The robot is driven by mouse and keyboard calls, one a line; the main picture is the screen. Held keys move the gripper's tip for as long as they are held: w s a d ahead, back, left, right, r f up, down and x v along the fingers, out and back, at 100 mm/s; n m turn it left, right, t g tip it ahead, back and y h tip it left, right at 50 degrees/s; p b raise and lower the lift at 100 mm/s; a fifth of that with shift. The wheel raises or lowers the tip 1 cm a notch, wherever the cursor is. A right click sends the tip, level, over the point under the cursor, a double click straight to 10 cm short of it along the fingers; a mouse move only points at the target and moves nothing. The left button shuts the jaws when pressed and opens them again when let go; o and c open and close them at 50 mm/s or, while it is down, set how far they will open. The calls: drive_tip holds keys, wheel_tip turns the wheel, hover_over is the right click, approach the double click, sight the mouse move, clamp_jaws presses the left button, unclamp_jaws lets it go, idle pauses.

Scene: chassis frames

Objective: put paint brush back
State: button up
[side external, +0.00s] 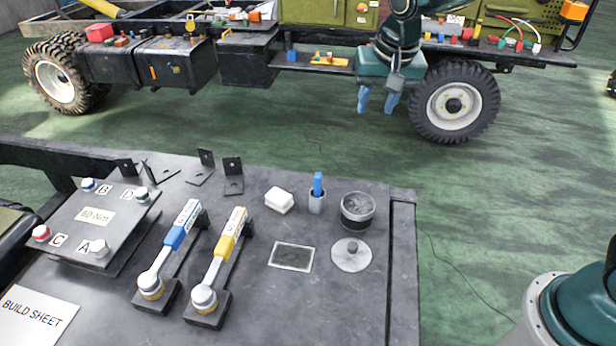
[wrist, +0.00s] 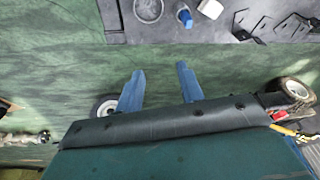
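My gripper (side external: 376,110) is up in the air beyond the table, in front of the vehicle chassis. Its two blue fingers, also in the wrist view (wrist: 160,70), are apart with nothing between them, and well away from the cup.
On the table, a dark round pot (side external: 357,211) stands right of the cup, with a round lid (side external: 351,256) in front. A white block (side external: 279,200) is on the left. Blue (side external: 176,240) and yellow (side external: 228,245) torque tools lie further left. Green floor separates table and chassis.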

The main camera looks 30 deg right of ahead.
drive_tip(key=s+d+r+n+t, duration=0.1)
drive_tip(key=s+d+r, duration=0.15)
drive_tip(key=s, duration=0.45)
drive_tip(key=s+d+r+n, duration=0.2)
drive_tip(key=s+r, duration=0.2)
drive_tip(key=s, duration=0.3)
drive_tip(key=s+n, duration=0.1)
drive_tip(key=s, duration=0.6)
drive_tip(key=s+d+f+n+t+y, duration=0.1)
drive_tip(key=s+n, duration=0.1)
drive_tip(key=s, duration=0.4)
drive_tip(key=shift+s+d+f, duration=0.25)
drive_tip(key=shift+s+f, duration=0.05)
drive_tip(key=shift+s, duration=0.05)
